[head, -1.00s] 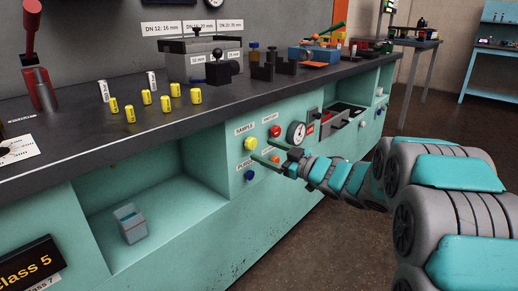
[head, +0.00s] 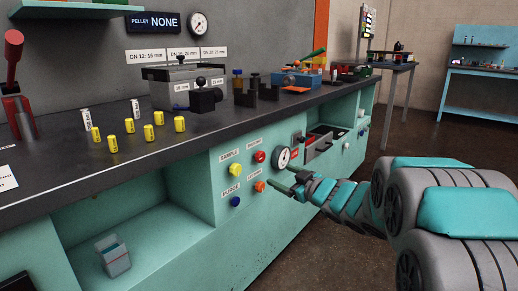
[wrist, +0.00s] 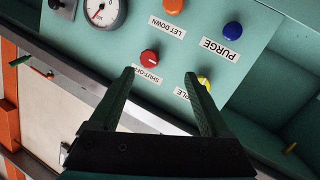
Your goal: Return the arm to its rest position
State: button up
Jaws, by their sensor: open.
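My gripper (head: 279,177) is open and empty in front of the teal panel, just right of the orange knob (head: 260,186) in the head view. My grey and teal arm (head: 350,195) reaches to it from the right. In the wrist view the two dark fingers of my gripper (wrist: 160,75) stand apart. Behind them are the red shut-off knob (wrist: 149,57) and the yellow sample knob (wrist: 204,82), the latter close to the right fingertip. I cannot tell how large the gap to the panel is.
The pressure gauge (head: 283,157) and blue purge knob (head: 235,202) are on the same panel. Several yellow cylinders (head: 129,125) stand on the dark counter (head: 70,158). A small container (head: 115,258) sits in the open recess. The floor (head: 420,128) beyond the bench looks clear.

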jog(key=s+d+f+m+g+h, duration=0.1)
jog(key=s+d+m+h, duration=0.25)
jog(key=d, duration=0.25)
jog(key=s+d+f+m+h, duration=0.1)
jog(key=s+d+m+h, duration=0.1)
jog(key=d+h, duration=0.35)
jog(key=s+d+f+m+g+h, duration=0.1)
jog(key=s+d+f+m+g, duration=0.1)
jog(key=s, duration=0.4)
jog(key=s+d+f+m+g+h, duration=0.1)
jog(key=s+d+f+g, duration=0.15)
jog(key=s, duration=0.35)
jog(key=s+a+f+g, duration=0.2)
jog(key=s+g, duration=0.1)
jog(key=s, duration=0.7)
jog(key=s+a+f+m+g+y+p, duration=0.1)
jog(key=s+a+g, duration=0.2)
jog(key=s, duration=0.8)
jog(key=s+a+f+m+g+y, duration=0.1)
jog(key=s+a+f+g, duration=0.1)
jog(key=s, duration=0.9)
jog(key=shift+a+f+g+p, duration=0.35)
jog(key=shift+a+g, duration=0.35)
jog(key=shift+g, duration=0.25)
